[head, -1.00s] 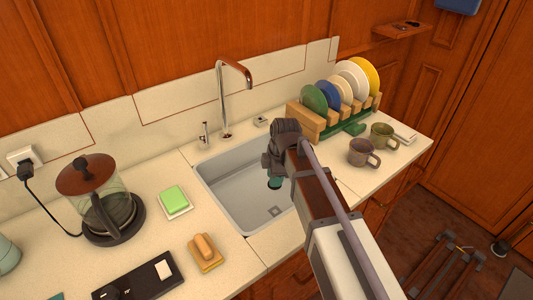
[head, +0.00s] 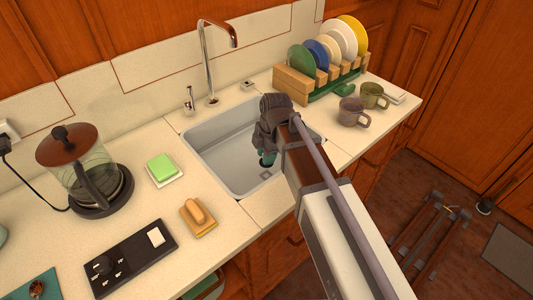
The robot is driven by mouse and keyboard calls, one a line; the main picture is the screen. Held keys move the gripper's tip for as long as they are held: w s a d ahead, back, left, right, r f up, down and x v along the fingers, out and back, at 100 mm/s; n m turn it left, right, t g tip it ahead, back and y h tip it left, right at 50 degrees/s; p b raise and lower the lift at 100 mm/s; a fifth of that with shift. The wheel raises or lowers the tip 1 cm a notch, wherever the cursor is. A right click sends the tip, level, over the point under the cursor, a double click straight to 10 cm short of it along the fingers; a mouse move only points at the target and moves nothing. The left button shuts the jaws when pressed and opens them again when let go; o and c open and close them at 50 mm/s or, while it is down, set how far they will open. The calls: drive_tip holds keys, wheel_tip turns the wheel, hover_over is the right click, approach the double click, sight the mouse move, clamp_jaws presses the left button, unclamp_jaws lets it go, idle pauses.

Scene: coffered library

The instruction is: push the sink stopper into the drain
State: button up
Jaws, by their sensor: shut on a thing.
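The white sink basin (head: 212,158) is set in the cream counter, left of my arm. A small grey square drain (head: 265,175) shows in its floor. My gripper (head: 266,158) points down into the basin, just above the drain in the picture. It is shut on the sink stopper (head: 265,163), a small dark teal piece at the fingertips. The stopper is partly hidden by the fingers and wrist. A small gap shows between it and the drain in the picture; its exact height above the floor cannot be told.
The tap (head: 208,60) stands behind the basin. A dish rack (head: 298,86) with plates and two mugs (head: 353,112) are to the right. A green soap (head: 161,168), a brush (head: 197,212) and a glass press (head: 78,170) are to the left.

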sight(266, 167)
drive_tip(key=shift+f+b, duration=0.9)
drive_tip(key=shift+f, duration=0.5)
drive_tip(key=shift+f+b, duration=1.75)
drive_tip(key=shift+f, duration=0.05)
drive_tip(key=o, duration=1)
drive_tip(key=shift+r, duration=0.1)
drive_tip(key=shift+r, duration=0.1)
drive_tip(key=r+p, duration=0.3)
drive_tip(key=d+r+p, duration=0.1)
drive_tip(key=r+p, duration=0.6)
drive_tip(key=p, duration=0.1)
drive_tip(key=shift+w+d+r, duration=0.25)
drive_tip(key=shift+w+r, duration=0.1)
drive_tip(key=shift+r, duration=0.05)
drive_tip(key=shift+f, duration=0.1)
